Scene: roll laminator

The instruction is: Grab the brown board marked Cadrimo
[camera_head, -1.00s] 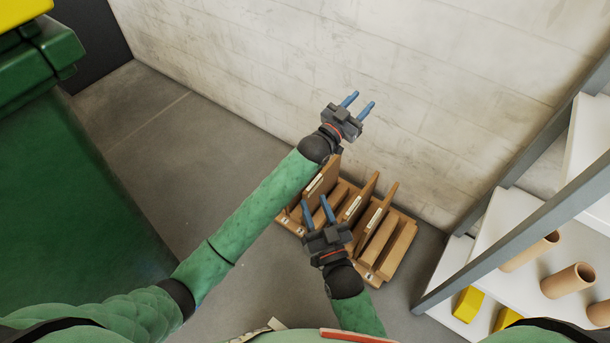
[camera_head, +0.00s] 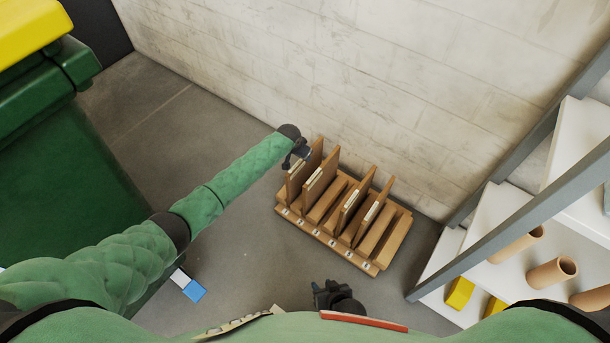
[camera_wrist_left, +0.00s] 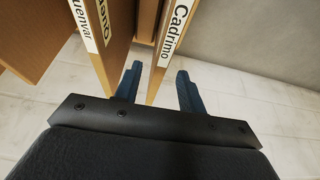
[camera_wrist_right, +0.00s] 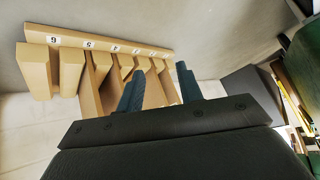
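The brown board marked Cadrimo (camera_wrist_left: 173,45) has a white label on its edge and shows in the left wrist view. My left gripper (camera_wrist_left: 158,69) is open, one blue finger on each side of this board, with a visible gap to the right finger. My right gripper (camera_head: 328,293) is in front of the rack, near my body. In the right wrist view the right gripper (camera_wrist_right: 159,69) is open and empty.
Other labelled brown boards stand in the rack, one (camera_wrist_left: 100,35) close beside the Cadrimo board. The rack has numbered slots and stands near a pale wall (camera_head: 400,90). A shelf with tubes (camera_head: 552,273) is at right, a green bin (camera_head: 70,180) at left.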

